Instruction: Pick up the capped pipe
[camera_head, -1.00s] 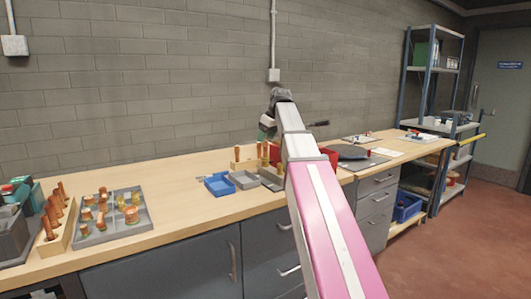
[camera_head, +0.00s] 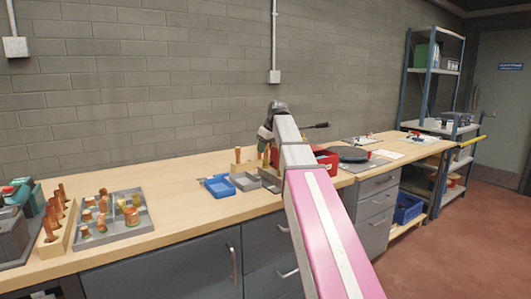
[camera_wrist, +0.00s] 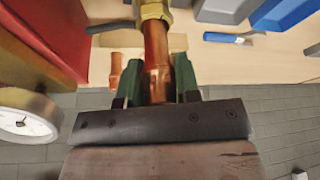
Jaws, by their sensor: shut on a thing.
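The copper pipe (camera_wrist: 156,52) with a brass-coloured hex fitting (camera_wrist: 155,11) stands between the green fingers of my gripper (camera_wrist: 158,76) in the wrist view. The fingers are shut on it. The pipe's far end is cut off by the picture edge and its near end is hidden by the gripper body. A second copper pipe (camera_wrist: 116,68) is just left of the fingers in the wrist view, and one pipe (camera_head: 238,156) stands upright left of my arm.
Blue (camera_head: 220,187) and grey (camera_head: 245,181) trays lie left of my arm on the bench. A red box (camera_wrist: 52,38) and a round gauge (camera_wrist: 27,122) are close on the wrist view's left. Several fittings fill a grey tray (camera_head: 147,217). Bare bench lies between.

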